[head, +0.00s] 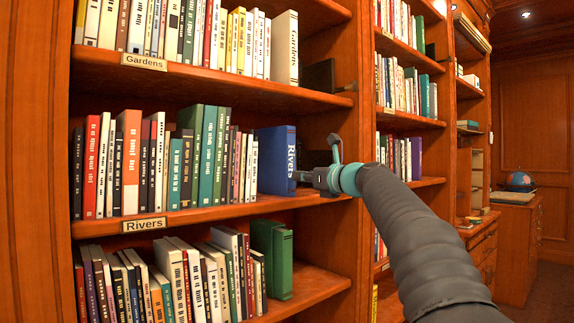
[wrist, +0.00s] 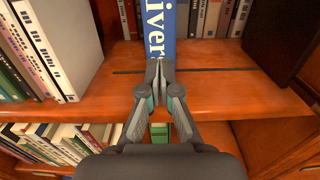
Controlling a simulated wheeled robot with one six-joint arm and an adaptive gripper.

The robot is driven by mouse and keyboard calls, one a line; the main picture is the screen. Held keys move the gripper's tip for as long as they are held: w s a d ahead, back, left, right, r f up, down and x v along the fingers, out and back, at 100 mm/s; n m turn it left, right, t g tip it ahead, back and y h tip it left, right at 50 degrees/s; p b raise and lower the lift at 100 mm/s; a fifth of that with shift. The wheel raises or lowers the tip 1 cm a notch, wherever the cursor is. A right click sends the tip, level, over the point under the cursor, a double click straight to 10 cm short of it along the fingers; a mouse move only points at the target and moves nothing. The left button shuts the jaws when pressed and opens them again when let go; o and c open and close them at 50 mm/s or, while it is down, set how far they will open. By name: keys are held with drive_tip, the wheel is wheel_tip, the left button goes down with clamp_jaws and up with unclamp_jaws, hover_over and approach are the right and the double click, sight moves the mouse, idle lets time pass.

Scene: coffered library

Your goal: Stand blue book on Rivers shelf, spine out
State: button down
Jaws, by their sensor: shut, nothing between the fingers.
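The blue book (head: 277,161) stands upright at the right end of the row on the shelf labelled Rivers (head: 145,224). Its spine, lettered "Rivers", faces out. In the wrist view the lower part of the blue book (wrist: 158,33) shows straight ahead, with its top cut off. My gripper (head: 308,175) is at the shelf's front, just before the spine. In the wrist view my gripper (wrist: 157,95) is shut with its fingertips together and nothing held. The fingertips are close to the foot of the spine; I cannot tell whether they touch it.
Other books (head: 207,155) fill the row left of the blue book. A dark bookend-like block (wrist: 284,40) stands to the right, with bare shelf (wrist: 220,60) between. The Gardens shelf (head: 210,82) is above; a lower shelf holds leaning books (head: 190,280).

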drive_tip(key=b+v, duration=0.1)
drive_tip(key=v, duration=0.3)
drive_tip(key=shift+s+d, duration=0.15)
drive_tip(key=shift+s, duration=0.1)
drive_tip(key=v, duration=1.2)
